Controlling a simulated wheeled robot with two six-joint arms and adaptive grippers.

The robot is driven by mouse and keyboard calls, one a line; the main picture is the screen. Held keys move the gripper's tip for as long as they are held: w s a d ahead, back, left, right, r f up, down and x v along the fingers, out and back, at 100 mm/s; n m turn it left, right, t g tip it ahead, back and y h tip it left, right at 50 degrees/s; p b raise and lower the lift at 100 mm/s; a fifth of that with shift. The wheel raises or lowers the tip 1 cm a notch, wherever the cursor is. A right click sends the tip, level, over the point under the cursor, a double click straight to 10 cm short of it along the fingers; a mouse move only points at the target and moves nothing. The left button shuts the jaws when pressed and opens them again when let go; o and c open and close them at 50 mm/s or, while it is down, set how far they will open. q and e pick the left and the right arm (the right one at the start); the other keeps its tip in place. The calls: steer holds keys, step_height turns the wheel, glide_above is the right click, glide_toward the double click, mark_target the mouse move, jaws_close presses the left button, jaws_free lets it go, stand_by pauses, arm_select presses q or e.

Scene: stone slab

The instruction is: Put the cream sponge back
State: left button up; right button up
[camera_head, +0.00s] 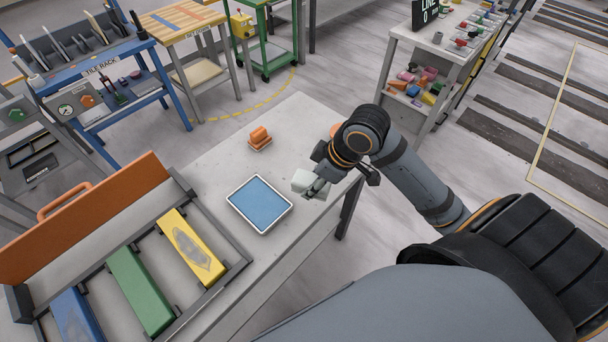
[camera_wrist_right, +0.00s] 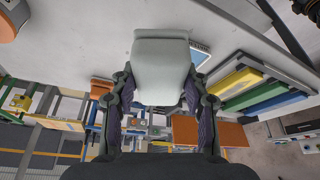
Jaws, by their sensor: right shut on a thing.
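The cream sponge (camera_head: 304,182) looks like a pale off-white block. My right gripper (camera_head: 320,185) is shut on it and holds it over the grey stone slab, just right of the shallow tray. In the right wrist view the sponge (camera_wrist_right: 162,65) sits between the two fingers of the gripper (camera_wrist_right: 160,88). The tray has a white rim (camera_head: 236,211) and a blue inside with nothing in it. Its corner also shows beyond the sponge in the right wrist view (camera_wrist_right: 201,55). My left gripper is not in view.
An orange block (camera_head: 259,134) sits on an orange base behind the tray. Another orange thing (camera_head: 335,129) is partly hidden by my right gripper. A rack with yellow (camera_head: 190,248), green and blue bars and an orange board stands at the left. The slab's right edge is close by.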

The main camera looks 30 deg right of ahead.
steer(key=w+d+f, duration=0.1)
steer(key=w+f, duration=0.1)
steer(key=w, duration=0.1)
steer(key=w+d+f+p, duration=0.1)
steer(key=w+f, duration=0.2)
steer(key=w, duration=0.1)
steer(key=w+d+f, duration=0.1)
steer(key=w+f, duration=0.2)
steer(key=shift+w+d+p, duration=0.25)
steer(key=shift+d+p, duration=0.1)
steer(key=shift+p, duration=0.05)
steer(key=shift+w+d+f, duration=0.1)
steer(key=shift+w+f, duration=0.05)
steer(key=shift+f, duration=0.15)
steer(key=f+p, duration=0.1)
steer(key=f, duration=0.2)
steer(key=shift+w+f, duration=0.1)
steer(key=shift+w, duration=0.1)
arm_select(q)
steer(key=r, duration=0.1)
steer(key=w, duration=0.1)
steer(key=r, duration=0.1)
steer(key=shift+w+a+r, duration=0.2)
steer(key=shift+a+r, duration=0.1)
arm_select(e)
steer(key=shift+d+f, duration=0.1)
steer(key=shift+f, duration=0.15)
steer(key=o, duration=1.1)
steer(key=shift+f, duration=0.15)
